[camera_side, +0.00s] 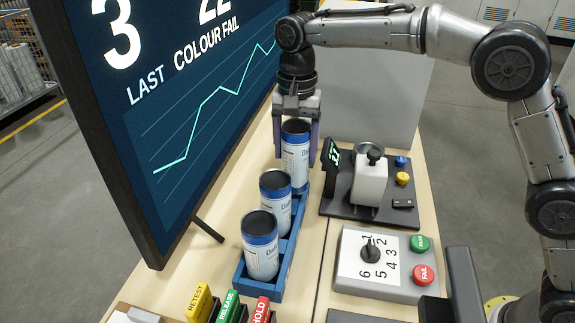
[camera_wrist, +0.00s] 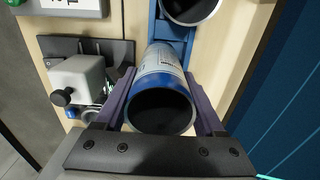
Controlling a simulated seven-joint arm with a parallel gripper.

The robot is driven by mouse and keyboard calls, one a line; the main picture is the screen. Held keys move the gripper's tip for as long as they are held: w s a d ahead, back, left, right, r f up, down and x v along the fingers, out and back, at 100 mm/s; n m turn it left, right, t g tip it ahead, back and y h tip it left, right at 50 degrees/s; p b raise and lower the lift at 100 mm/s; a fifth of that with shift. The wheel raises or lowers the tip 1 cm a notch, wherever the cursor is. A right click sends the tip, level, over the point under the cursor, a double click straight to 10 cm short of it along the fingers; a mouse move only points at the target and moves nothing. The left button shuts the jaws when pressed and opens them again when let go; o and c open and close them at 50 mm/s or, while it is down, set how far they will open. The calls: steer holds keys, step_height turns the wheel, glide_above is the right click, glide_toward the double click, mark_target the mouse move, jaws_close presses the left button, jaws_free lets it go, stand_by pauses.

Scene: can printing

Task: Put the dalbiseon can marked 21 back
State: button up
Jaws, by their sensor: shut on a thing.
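Three white and blue cans stand in a row at the blue rack (camera_side: 291,252). My gripper (camera_side: 296,150) is shut on the farthest can (camera_side: 296,158), with purple fingers on both sides of it. That can is upright at the far end of the rack; I cannot tell whether it touches the rack floor. The held can also shows in the wrist view (camera_wrist: 162,90). The middle can (camera_side: 275,198) and the nearest can (camera_side: 260,245) sit in the rack. No number 21 is readable on any can.
A large screen (camera_side: 175,110) stands close on the left. Right of the rack are a tester (camera_side: 369,182) with a small display and a dial panel (camera_side: 383,262) with green and red buttons. RETEST (camera_side: 199,302), RELEASE (camera_side: 228,307) and HOLD (camera_side: 261,311) tags stand at the front.

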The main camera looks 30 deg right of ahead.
mark_target(287, 121)
steer(key=shift+w+a+f, duration=0.25)
steer(key=shift+w+f, duration=0.5)
steer(key=shift+f, duration=0.15)
steer(key=shift+w+a+f, duration=0.1)
steer(key=shift+w+f, duration=0.1)
steer(key=shift+f, duration=1.6)
steer(key=shift+f, duration=0.1)
steer(key=o, duration=1.4)
step_height(287, 121, up, 11)
steer(key=shift+f, duration=0.1)
steer(key=shift+r, duration=0.7)
steer(key=shift+r, duration=0.1)
